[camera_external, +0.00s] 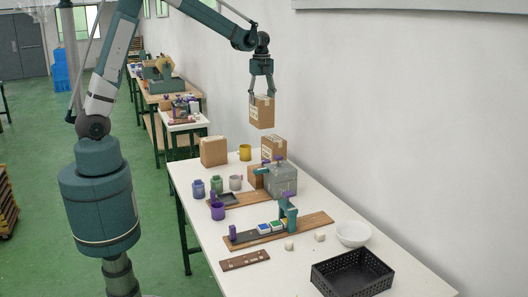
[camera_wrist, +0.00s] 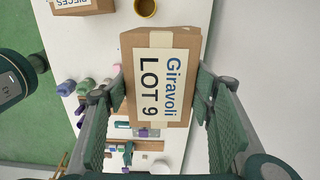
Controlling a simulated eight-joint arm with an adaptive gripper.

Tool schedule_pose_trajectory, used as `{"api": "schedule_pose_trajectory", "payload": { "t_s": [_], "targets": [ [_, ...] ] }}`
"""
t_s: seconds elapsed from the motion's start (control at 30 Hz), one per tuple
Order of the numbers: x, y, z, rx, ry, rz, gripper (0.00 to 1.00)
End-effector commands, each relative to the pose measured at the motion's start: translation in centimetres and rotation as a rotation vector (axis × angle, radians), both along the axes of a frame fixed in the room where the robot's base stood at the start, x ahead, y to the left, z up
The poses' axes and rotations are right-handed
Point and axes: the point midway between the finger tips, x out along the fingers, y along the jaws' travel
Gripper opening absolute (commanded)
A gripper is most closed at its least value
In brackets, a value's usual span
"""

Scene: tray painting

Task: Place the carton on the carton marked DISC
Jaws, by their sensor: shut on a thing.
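My gripper (camera_external: 262,94) is shut on a brown carton (camera_external: 262,114), held in the air above the far part of the white table. In the wrist view the held carton (camera_wrist: 150,105) sits between both fingers, with a pale label reading "Giravoli LOT 9". Below it, one carton (camera_external: 273,147) stands near the wall with a pale label, and another carton (camera_external: 213,152) stands to its left. A third brown carton (camera_external: 257,177) is partly hidden by a grey box. I cannot read DISC on any of them. The wrist view shows a carton (camera_wrist: 88,8) whose upside-down label seems to read "PIECES".
A yellow mug (camera_external: 245,152) stands between the two far cartons. The grey box (camera_external: 283,180), several small jars and mugs, and a wooden board (camera_external: 315,222) fill the middle. A white bowl (camera_external: 353,233) and black basket (camera_external: 352,272) are at the near end.

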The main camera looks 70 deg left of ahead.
Motion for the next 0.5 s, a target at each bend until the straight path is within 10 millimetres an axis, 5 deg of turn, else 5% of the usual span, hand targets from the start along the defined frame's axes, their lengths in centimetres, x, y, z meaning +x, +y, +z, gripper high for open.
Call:
{"api": "schedule_pose_trajectory", "payload": {
  "t_s": [0.2,0.5],
  "targets": [
    [4.4,-0.1,1.3,0.0,0.0,-0.011,0.21],
    [6.9,-0.3,2.0,0.0,0.0,-0.018,0.21]
  ]
}}
